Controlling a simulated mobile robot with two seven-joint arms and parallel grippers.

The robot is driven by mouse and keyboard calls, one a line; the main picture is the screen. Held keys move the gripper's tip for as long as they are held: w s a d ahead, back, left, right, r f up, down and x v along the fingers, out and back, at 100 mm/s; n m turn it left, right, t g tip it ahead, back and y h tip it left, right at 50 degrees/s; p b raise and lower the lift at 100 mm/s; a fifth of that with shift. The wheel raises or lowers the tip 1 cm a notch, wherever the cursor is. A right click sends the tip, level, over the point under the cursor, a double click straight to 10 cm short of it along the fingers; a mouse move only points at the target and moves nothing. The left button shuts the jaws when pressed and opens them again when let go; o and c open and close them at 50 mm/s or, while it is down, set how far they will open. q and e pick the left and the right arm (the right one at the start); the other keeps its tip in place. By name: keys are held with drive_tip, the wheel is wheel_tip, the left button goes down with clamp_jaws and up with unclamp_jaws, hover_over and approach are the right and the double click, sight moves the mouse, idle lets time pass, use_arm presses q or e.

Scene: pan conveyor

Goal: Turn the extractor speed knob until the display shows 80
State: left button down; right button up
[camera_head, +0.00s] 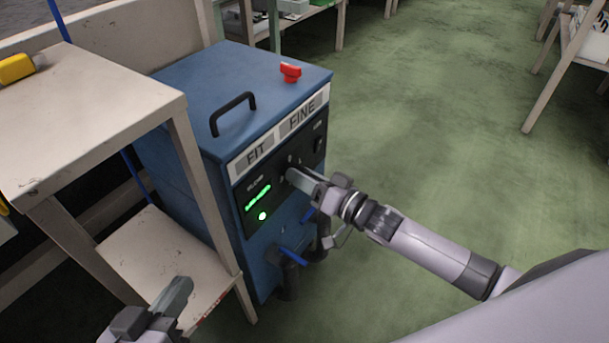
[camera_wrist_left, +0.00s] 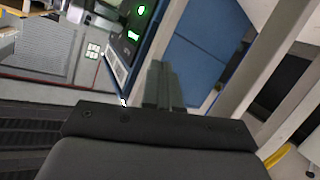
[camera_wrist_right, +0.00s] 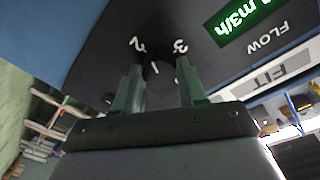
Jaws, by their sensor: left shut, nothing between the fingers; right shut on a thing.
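The blue extractor cabinet (camera_head: 180,90) has a black front panel with a green lit display (camera_head: 257,196). I cannot read its number in the head view. In the right wrist view the display (camera_wrist_right: 240,20) shows "m3/h" above "FLOW", with its digits mostly cut off. My right gripper (camera_head: 291,176) is at the panel, shut on the dark knob (camera_wrist_right: 161,75). The knob shows between its two fingers, beside the printed marks 1, 2 and 3, and is mostly hidden in the head view. My left gripper (camera_head: 182,290) is shut and empty, low at the left, away from the panel.
A beige table (camera_head: 80,105) with a lower shelf (camera_head: 165,255) stands left of the cabinet. The cabinet top has a black handle (camera_head: 232,112) and a red knob (camera_head: 291,71). Blue-handled valves (camera_head: 292,257) stick out below the panel.

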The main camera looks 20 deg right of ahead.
use_arm(q)
drive_tip(key=shift+w+d+g+p, duration=0.1)
drive_tip(key=shift+d+g+p, duration=0.2)
drive_tip(key=shift+d+p, duration=0.35)
use_arm(e)
drive_tip(key=n+y, duration=0.1)
drive_tip(key=n, duration=1.6)
drive_tip(key=shift+d+f+y, duration=0.1)
drive_tip(key=shift+f+y, duration=0.05)
drive_tip(key=shift+y, duration=0.25)
use_arm(q)
drive_tip(key=shift+w+r+h, duration=0.1)
drive_tip(key=shift+r+h, duration=0.05)
drive_tip(key=shift+h, duration=0.15)
use_arm(e)
drive_tip(key=shift+n, duration=0.4)
drive_tip(key=o, duration=0.9)
use_arm(q)
drive_tip(key=shift+f, duration=0.2)
use_arm(e)
drive_tip(key=shift+o, duration=0.8)
